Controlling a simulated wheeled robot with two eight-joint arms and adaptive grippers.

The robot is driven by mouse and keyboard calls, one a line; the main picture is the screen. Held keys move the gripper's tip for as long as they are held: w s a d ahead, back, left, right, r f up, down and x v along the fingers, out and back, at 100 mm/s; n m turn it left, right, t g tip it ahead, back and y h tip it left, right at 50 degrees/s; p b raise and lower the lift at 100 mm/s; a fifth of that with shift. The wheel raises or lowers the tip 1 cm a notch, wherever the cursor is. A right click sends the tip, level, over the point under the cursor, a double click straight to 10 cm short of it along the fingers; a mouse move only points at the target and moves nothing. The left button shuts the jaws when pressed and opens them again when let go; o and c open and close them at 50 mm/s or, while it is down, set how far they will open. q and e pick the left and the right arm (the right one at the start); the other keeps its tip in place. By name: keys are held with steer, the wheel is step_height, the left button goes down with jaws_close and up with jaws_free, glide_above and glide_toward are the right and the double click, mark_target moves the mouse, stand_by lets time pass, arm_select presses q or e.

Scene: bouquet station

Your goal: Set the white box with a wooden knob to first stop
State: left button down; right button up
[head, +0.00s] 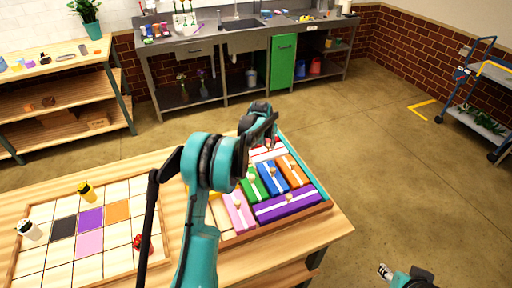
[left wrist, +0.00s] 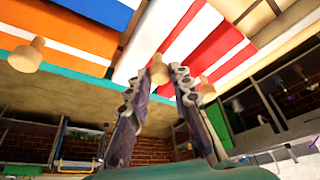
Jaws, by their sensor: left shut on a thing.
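The white box (left wrist: 187,37) with a red stripe is at the top middle of the left wrist view. Its wooden knob (left wrist: 158,70) sits between the fingers of my left gripper (left wrist: 157,84), which is shut on it. In the head view my left gripper (head: 262,126) is at the far end of the box tray and covers most of the white box (head: 257,158). My right gripper (head: 385,272) is at the bottom right, away from the table and apart from the boxes; its finger opening is unclear.
Beside it are orange (head: 291,170), blue (head: 271,179), green (head: 252,186), pink (head: 239,211) and purple (head: 288,205) boxes, and a red box (left wrist: 234,50). The teal-edged tray rim (head: 312,178) encloses them. A gridded board (head: 117,188) lies at left.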

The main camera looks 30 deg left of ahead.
arm_select(q)
steer(key=shift+w+d, duration=0.1)
steer(key=c, duration=1.6)
jaws_free()
steer(key=shift+c, duration=0.2)
steer(key=shift+o, duration=1.4)
steer(key=shift+w+d, duration=0.1)
steer(key=shift+w, duration=0.05)
steer(key=shift+r, duration=0.2)
steer(key=v, duration=1.1)
steer(key=shift+r, duration=0.25)
